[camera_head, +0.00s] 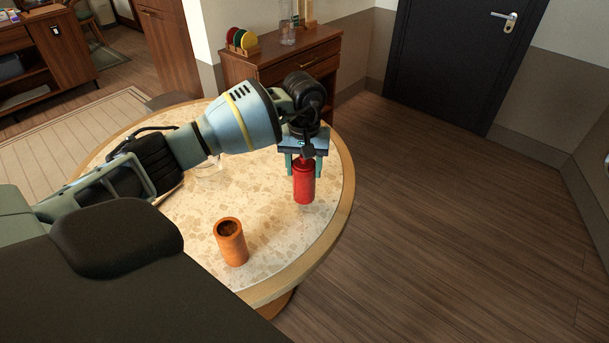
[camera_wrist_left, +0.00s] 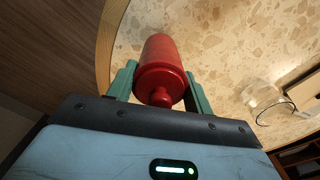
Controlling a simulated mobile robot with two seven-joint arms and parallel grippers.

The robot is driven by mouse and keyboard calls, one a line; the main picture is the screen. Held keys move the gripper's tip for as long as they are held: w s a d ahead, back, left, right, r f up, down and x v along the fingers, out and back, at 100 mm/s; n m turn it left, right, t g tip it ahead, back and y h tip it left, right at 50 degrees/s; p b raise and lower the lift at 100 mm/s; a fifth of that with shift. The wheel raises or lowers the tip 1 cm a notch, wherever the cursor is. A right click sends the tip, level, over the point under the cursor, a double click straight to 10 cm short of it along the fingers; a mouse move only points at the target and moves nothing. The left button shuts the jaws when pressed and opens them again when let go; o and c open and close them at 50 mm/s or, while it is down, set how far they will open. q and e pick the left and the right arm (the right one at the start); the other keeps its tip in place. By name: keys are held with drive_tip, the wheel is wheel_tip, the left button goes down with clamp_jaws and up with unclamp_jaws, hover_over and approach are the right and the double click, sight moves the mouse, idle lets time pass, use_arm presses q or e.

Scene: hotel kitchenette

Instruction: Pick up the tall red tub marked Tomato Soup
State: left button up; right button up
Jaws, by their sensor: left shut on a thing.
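A tall red tub (camera_head: 304,184) is at the right side of the round table, below my left gripper (camera_head: 303,160). My left gripper is shut on the red tub, with one finger on each side of its upper part. In the left wrist view the red tub (camera_wrist_left: 160,68) lies between the two green fingers of the gripper (camera_wrist_left: 160,90), its knobbed top towards the camera. No label can be read on it. I cannot tell whether its base touches the table. My right gripper is not in view.
An orange-brown cylinder (camera_head: 231,243), open at the top, stands on the speckled round table (camera_head: 275,235) near its front edge. A clear glass (camera_wrist_left: 266,104) stands on the table, partly behind my arm in the head view. A wooden cabinet (camera_head: 290,62) stands behind. Floor at right is clear.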

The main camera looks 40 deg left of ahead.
use_arm(q)
drive_tip(key=s+d+r, duration=0.1)
drive_tip(key=s+d, duration=0.1)
drive_tip(key=s, duration=1.4)
drive_tip(key=shift+r+b, duration=0.35)
